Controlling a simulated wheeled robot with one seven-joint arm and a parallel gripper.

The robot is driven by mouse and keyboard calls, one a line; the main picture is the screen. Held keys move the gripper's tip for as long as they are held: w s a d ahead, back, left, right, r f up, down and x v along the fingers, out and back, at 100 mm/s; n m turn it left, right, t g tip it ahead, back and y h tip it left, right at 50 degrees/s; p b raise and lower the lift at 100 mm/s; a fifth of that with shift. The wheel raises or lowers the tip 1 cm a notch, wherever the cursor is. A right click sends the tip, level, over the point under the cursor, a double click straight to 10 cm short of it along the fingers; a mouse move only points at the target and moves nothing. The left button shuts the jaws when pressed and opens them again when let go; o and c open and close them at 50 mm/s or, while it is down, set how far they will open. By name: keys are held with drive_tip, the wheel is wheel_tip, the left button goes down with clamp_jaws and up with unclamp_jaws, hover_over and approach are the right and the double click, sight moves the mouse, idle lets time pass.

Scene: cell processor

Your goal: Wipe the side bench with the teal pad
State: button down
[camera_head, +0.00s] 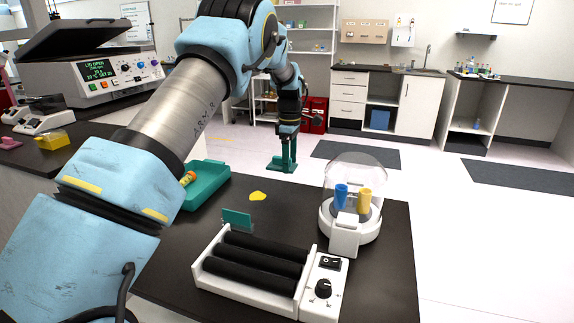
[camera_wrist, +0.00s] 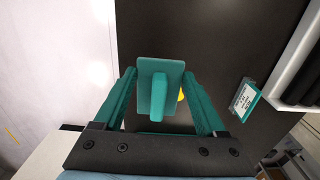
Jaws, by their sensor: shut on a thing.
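The teal pad (camera_wrist: 158,72) is a flat block with a raised grip, held between the teal fingers of my gripper (camera_wrist: 160,88). In the head view my gripper (camera_head: 286,150) points down near the far edge of the dark side bench (camera_head: 385,240), with the teal pad (camera_head: 281,167) at its lower end. I cannot tell whether the pad touches the bench. A yellow spill (camera_head: 258,196) lies on the bench, nearer and left of the pad. The spill (camera_wrist: 181,95) is partly hidden behind the pad in the wrist view.
A white roller mixer (camera_head: 310,285) stands at the bench front, with a small teal card (camera_head: 237,218) behind it. A domed centrifuge (camera_head: 350,235) holds blue and yellow tubes at right. A teal tray (camera_head: 215,177) sits at left.

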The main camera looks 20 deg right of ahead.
drive_tip(key=w+a+p, duration=0.2)
drive_tip(key=a+p, duration=0.1)
drive_tip(key=a, duration=0.5)
wheel_tip(320, 180, down, 6)
drive_tip(key=b, duration=0.4)
drive_tip(key=shift+w, duration=0.15)
drive_tip(key=shift+a+r, duration=0.1)
